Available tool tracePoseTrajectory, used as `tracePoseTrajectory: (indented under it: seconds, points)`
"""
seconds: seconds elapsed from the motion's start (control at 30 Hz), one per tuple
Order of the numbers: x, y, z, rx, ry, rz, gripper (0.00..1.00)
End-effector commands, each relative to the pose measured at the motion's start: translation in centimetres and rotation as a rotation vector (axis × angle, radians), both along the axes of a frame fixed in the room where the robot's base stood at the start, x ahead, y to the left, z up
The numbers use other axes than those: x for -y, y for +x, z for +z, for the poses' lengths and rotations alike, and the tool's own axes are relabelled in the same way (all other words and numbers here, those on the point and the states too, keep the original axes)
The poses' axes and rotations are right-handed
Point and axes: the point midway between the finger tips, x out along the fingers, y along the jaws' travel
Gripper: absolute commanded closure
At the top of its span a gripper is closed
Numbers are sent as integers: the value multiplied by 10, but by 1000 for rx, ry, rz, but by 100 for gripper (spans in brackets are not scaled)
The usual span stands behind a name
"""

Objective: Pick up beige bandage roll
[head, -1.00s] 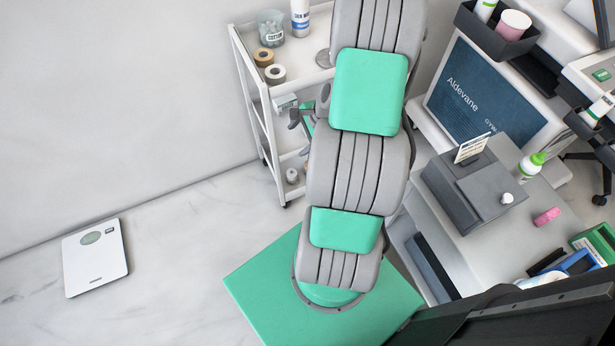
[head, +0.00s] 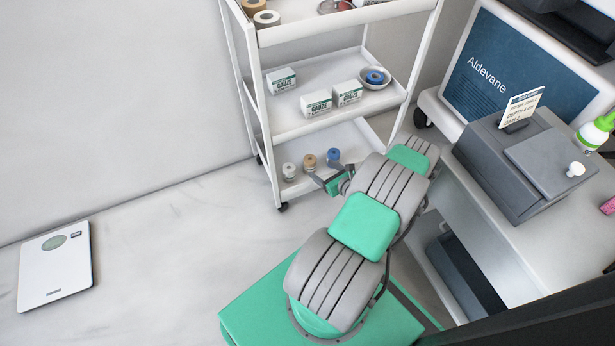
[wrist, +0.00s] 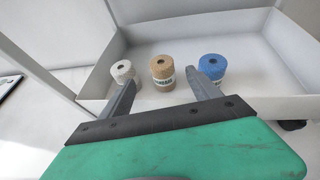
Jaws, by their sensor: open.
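The beige bandage roll (head: 309,162) stands upright on the bottom shelf (head: 350,143) of the white cart, between a white roll (head: 289,171) and a blue roll (head: 333,155). In the wrist view the beige roll (wrist: 162,70) is in the middle, with the white roll (wrist: 122,71) to its left and the blue roll (wrist: 212,67) to its right. My gripper (wrist: 162,92) is open and empty in front of the rolls. The beige roll appears between its two fingers, farther away. In the head view my gripper (head: 328,181) is at the shelf's front edge.
The middle shelf (head: 300,115) above holds several gauze boxes and a bowl (head: 375,78) with a blue roll. Cart posts flank the bottom shelf. A grey desk (head: 520,225) stands right; a white scale (head: 55,265) lies on the floor at left.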

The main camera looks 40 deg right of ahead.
Motion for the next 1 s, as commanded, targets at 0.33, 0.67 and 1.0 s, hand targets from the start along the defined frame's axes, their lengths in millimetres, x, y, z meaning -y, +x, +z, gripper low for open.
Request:
tracePoseTrajectory:
  seconds: [0.33, 0.67, 1.0]
  points:
    - [6, 33, -25, 33, 22, -30, 28]
    - [11, 71, -38, 31, 22, -31, 28]
    - [10, 70, -37, 30, 22, -31, 44]
